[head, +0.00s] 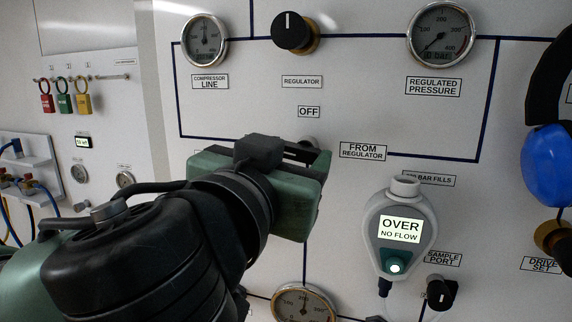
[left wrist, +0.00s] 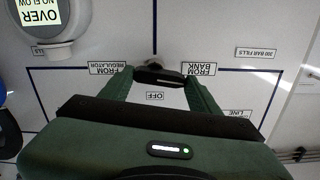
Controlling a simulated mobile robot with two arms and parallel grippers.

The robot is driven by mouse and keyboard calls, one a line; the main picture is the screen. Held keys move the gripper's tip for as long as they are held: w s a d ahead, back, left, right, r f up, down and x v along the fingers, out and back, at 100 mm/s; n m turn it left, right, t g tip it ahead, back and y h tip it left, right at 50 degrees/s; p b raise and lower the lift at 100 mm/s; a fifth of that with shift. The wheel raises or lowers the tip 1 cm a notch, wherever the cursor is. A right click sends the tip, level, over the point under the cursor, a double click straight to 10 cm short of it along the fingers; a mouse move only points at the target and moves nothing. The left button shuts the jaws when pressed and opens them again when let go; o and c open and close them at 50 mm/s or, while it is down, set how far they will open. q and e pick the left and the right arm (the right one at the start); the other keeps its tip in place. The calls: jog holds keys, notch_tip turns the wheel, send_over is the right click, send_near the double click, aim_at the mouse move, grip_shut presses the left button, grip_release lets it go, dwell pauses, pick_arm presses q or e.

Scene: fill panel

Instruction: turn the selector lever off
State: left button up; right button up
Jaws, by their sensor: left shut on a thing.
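The selector lever (left wrist: 158,78) is a dark handle on the white panel in the left wrist view, which shows the panel upside down. It lies nearly crosswise between the FROM REGULATOR label (left wrist: 110,69) and the FROM BANK label (left wrist: 199,69), beside the OFF label (left wrist: 155,96). My left gripper (left wrist: 158,75) is shut on the lever, one green finger at each side. In the head view my left gripper (head: 308,156) covers most of the lever, below the OFF label (head: 309,112). My right gripper is in neither view.
A grey handheld analyser (head: 401,240) reading OVER, NO FLOW hangs right of the gripper. Above are the regulator knob (head: 291,31) and two gauges. A lower gauge (head: 303,303) sits below my arm. A blue ear cup (head: 547,165) hangs at the right edge.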

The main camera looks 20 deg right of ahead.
pick_arm(q)
jog(key=m+b, duration=0.2)
jog(key=m, duration=0.1)
jog(key=shift+m, duration=0.3)
jog(key=m+b, duration=0.2)
jog(key=m, duration=0.1)
jog(key=shift+s+d+r+m, duration=0.1)
jog(key=shift+m, duration=0.2)
jog(key=m, duration=0.2)
jog(key=m+b, duration=0.1)
jog(key=m, duration=0.1)
jog(key=shift+s+d+r+m, duration=0.1)
jog(key=shift+d+r+m, duration=0.05)
jog(key=shift+m, duration=0.15)
jog(key=m+b, duration=0.1)
jog(key=m, duration=0.3)
jog(key=shift+d, duration=0.1)
jog(key=shift+s, duration=0.1)
jog(key=o, duration=1.4)
